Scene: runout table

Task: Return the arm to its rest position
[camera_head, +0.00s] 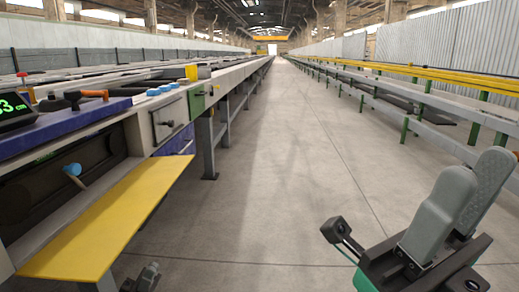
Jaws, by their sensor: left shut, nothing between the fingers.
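Only a small dark part of my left gripper (141,278) shows at the bottom edge, left of centre, just right of the yellow flap's lower end. It is shut and empty; its fingers are below the picture. My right gripper (474,182) is at the lower right, over the open floor, with two grey fingers pointing up. The near finger overlaps the far one, so any gap between them is hidden. I see nothing held in it. A dark camera-like block on a bracket sticks out to its left.
A long runout table (232,76) runs along the left, with a yellow flap (105,222), a display (14,108) with green digits, blue buttons (160,89) and a yellow cylinder (191,72). A conveyor with yellow rails (440,78) runs along the right. The concrete aisle (275,160) between is clear.

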